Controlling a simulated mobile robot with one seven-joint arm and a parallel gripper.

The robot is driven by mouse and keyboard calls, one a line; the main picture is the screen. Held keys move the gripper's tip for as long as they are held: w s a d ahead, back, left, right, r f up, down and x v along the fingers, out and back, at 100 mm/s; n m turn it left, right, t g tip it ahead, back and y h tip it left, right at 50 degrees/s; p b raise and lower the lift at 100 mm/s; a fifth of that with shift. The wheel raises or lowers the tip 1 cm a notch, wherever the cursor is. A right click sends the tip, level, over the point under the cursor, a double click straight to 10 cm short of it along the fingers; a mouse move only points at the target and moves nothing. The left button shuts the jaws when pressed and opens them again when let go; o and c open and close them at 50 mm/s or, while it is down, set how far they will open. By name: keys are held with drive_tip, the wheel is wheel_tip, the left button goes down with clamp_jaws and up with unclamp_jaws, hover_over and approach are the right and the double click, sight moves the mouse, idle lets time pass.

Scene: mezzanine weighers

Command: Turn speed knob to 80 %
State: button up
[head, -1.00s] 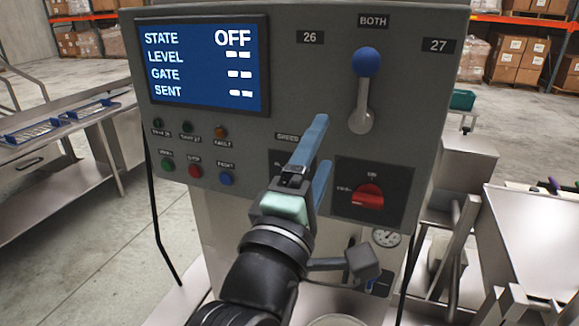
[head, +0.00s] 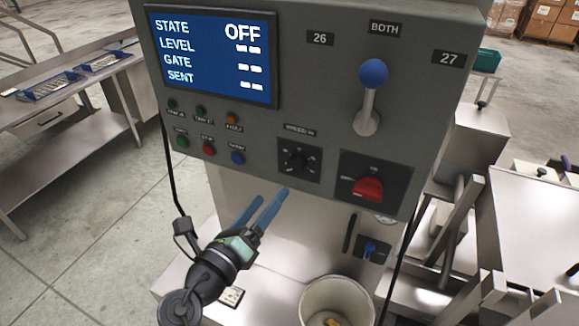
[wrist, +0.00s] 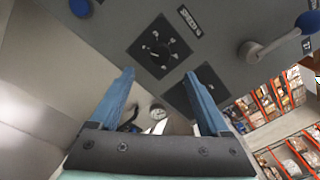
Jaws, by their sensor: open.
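The speed knob (head: 297,161) is a small black knob on a dark square plate with tick marks, under a "SPEED %" label on the grey control panel. In the wrist view the knob (wrist: 155,52) lies above and between my fingertips, apart from them. I cannot read its setting. My gripper (head: 266,196) is open and empty, below and left of the knob in the head view, with its blue fingers pointing up toward the panel. It also shows in the wrist view (wrist: 160,90). The display (head: 212,55) reads STATE OFF, with dashes for level, gate and sent.
A red rotary switch (head: 368,188) sits right of the knob. A blue-balled lever (head: 369,98) stands above, between plates 26 and 27. Several small buttons and lamps sit left of the knob. A white bucket (head: 303,304) stands below the panel.

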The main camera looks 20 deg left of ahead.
sight(293, 168)
drive_tip(key=w, duration=0.6)
drive_tip(key=w+d+p, duration=0.1)
drive_tip(key=w, duration=0.2)
drive_tip(key=shift+w, duration=0.35)
clamp_jaws()
